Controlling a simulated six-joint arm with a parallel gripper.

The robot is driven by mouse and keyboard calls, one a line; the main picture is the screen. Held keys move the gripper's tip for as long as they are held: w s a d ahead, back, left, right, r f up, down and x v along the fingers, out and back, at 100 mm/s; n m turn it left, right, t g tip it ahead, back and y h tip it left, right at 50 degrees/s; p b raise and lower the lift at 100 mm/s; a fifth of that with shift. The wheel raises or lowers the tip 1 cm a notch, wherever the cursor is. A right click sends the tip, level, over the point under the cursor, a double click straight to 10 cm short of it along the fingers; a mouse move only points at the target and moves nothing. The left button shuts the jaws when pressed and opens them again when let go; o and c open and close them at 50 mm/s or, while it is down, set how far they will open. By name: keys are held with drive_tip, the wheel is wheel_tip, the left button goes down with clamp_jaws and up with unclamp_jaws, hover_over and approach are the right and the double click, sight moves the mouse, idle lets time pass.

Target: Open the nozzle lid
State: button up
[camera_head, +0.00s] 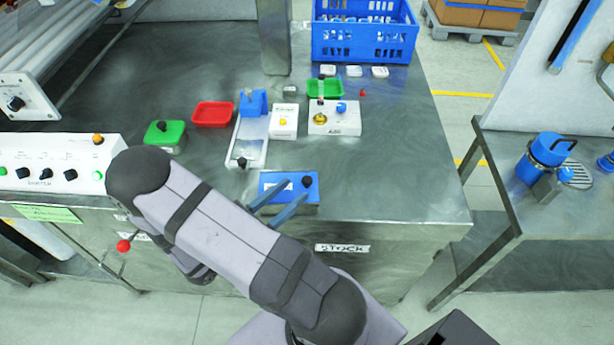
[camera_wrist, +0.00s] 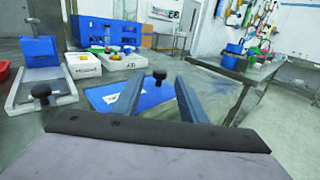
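I cannot tell for sure which part is the nozzle lid. A blue flat box (camera_head: 276,182) with a black knob (camera_head: 307,182) and a white label lies near the front edge of the steel bench. My gripper (camera_head: 296,188) is open, its two blue-grey fingers above or at this box. In the wrist view the box's blue top (camera_wrist: 148,97) shows between and beside the fingers, and the black knob (camera_wrist: 159,75) stands beyond the tips. A blue drum-like vessel (camera_head: 549,149) with a handle stands on the right bench.
Behind the blue box are a white device (camera_head: 347,124) with brass and blue knobs, a white box (camera_head: 283,124), a scale-like stand (camera_head: 247,150) and a red tray (camera_head: 212,114). A green box (camera_head: 165,134) is left. The bench's right front (camera_head: 410,190) is clear.

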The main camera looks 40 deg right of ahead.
sight(304, 182)
drive_tip(key=shift+w+d+p, duration=0.2)
drive_tip(key=shift+d+p, duration=0.8)
drive_tip(key=shift+d, duration=2.3)
